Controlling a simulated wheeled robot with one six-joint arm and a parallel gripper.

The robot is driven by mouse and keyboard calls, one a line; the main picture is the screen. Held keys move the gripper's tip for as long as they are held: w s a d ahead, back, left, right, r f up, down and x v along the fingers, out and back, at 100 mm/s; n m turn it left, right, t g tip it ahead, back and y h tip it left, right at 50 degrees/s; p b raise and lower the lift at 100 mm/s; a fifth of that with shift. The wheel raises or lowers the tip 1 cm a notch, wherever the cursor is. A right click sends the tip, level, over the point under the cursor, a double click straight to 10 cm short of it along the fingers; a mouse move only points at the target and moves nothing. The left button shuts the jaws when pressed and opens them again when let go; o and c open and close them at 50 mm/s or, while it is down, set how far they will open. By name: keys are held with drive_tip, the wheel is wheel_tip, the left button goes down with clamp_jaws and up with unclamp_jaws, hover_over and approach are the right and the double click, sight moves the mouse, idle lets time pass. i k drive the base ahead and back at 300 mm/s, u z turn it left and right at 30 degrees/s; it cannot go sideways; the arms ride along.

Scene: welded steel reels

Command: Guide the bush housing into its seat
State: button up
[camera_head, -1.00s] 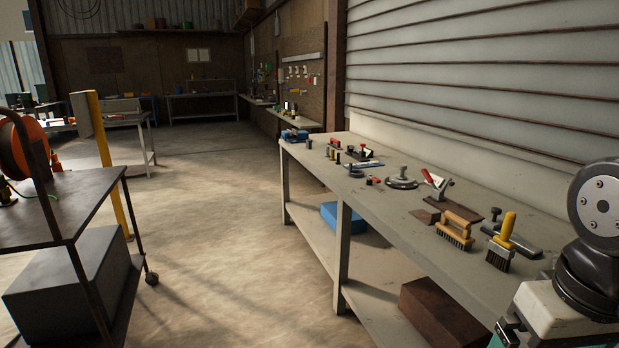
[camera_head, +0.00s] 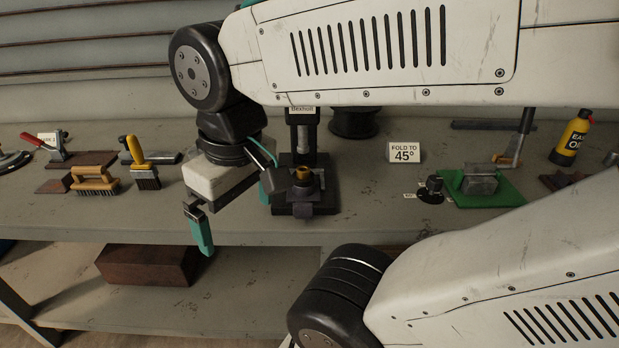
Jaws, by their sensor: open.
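A small dark press-like fixture (camera_head: 325,205) stands on the bench in the middle of the picture. A brass-coloured ring (camera_head: 303,173) sits upright in a dark block at its front, under the press's column. This may be the bush housing with its seat, but I cannot tell where one ends and the other begins. My gripper (camera_head: 238,225) hangs left of the fixture, in front of the bench. Its two teal fingers are apart with nothing between them. The right finger shows close to the fixture's left side; I cannot tell whether they touch.
The bench (camera_head: 390,215) holds brushes (camera_head: 95,180) and a red-handled clamp (camera_head: 42,147) at left. At right are a "fold to 45°" sign (camera_head: 405,152), a green plate (camera_head: 485,190) and a yellow oil bottle (camera_head: 572,138). My arm covers the upper right.

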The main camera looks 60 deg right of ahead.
sight(304, 192)
drive_tip(key=z, duration=1.05)
drive_tip(key=k, duration=1.3)
drive_tip(key=z, duration=0.55)
drive_tip(key=i, duration=0.95)
drive_tip(key=u, duration=0.35)
